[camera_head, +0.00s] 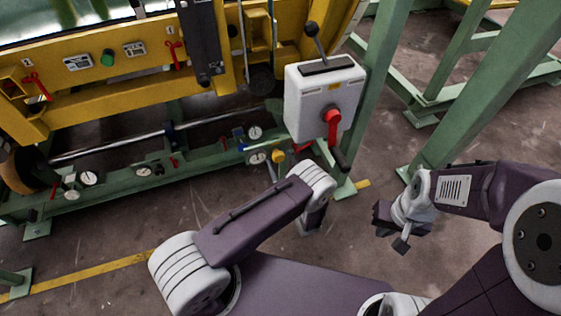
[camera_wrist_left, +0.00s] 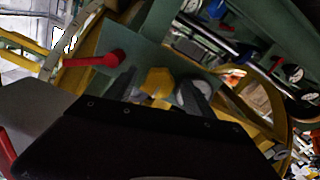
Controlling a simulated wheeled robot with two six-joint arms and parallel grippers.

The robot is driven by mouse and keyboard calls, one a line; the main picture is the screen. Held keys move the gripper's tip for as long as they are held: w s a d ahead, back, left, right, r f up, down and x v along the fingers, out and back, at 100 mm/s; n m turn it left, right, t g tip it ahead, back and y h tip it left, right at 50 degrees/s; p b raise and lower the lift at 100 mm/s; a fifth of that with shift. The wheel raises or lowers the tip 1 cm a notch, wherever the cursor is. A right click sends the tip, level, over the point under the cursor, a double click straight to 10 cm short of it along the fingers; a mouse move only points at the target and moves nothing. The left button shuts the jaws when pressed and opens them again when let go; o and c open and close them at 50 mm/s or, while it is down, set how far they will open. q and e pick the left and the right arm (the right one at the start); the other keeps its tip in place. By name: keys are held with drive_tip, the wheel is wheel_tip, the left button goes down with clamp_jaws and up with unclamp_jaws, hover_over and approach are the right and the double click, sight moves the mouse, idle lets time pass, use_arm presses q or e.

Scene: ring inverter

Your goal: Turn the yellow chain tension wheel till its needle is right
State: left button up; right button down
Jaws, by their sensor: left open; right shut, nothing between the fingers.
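The yellow chain tension wheel (camera_head: 277,155) is a small yellow knob low on the green machine frame, beside two round white gauges (camera_head: 257,157). In the left wrist view the yellow knob (camera_wrist_left: 157,82) sits between the spread fingers of my left gripper (camera_wrist_left: 158,90). The gripper is open around it; I cannot tell whether either finger touches. In the head view my own arm hides most of that gripper. The gauge needles are too small to read. My right gripper (camera_head: 401,243) is shut and empty, above the floor at the right.
A grey box (camera_head: 304,103) with a red rotary handle (camera_head: 332,117) stands just above and right of the wheel. A red lever (camera_wrist_left: 95,60) lies close to my left gripper. Green posts (camera_head: 480,95) rise at the right. Floor between the box and right gripper is clear.

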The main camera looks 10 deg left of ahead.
use_arm(q)
drive_tip(key=p+v, duration=0.2)
drive_tip(key=v, duration=0.6)
drive_tip(key=shift+s+d+p, duration=0.2)
drive_tip(key=shift+s+p, duration=0.1)
drive_tip(key=shift+p, duration=0.05)
